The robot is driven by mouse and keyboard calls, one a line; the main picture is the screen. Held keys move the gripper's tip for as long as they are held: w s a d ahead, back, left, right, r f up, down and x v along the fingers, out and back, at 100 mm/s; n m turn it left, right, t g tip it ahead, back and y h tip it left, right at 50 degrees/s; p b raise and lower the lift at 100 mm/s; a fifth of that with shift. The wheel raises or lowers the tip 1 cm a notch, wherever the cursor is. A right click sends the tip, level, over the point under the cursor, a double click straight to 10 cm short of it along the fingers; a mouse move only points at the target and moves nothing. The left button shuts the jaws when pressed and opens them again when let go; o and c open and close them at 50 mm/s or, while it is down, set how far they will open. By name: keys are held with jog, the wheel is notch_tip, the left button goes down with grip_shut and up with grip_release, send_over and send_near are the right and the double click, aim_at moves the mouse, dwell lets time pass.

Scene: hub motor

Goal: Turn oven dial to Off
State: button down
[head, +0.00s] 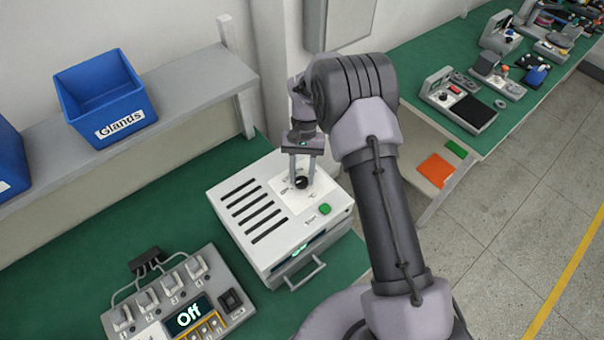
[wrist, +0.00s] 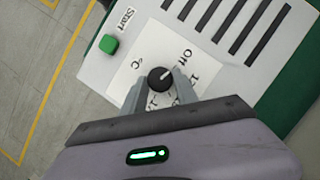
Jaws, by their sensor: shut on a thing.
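The oven (head: 262,212) is a white box with dark slots on top, standing on the green bench. Its black dial (head: 302,182) sits on a pale label panel on the oven's top. In the wrist view the dial (wrist: 160,79) shows a light pointer line aimed up and right, towards printed text that seems to read "Off". My gripper (head: 303,178) reaches down from above, its two fingers closed on either side of the dial. The gripper's fingertips (wrist: 159,84) also show around the dial in the wrist view, covering some printed marks.
A green Start button (head: 325,209) is near the dial. A device with an "Off" display (head: 188,315) stands front left. A blue "Glands" bin (head: 104,97) sits on a shelf behind. Another green bench (head: 420,85) with devices is at right.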

jog(key=c, duration=0.9)
grip_release()
jog(key=shift+c, duration=0.2)
jog(key=p+v, duration=0.3)
jog(key=v, duration=1.4)
jog(key=shift+r, duration=0.25)
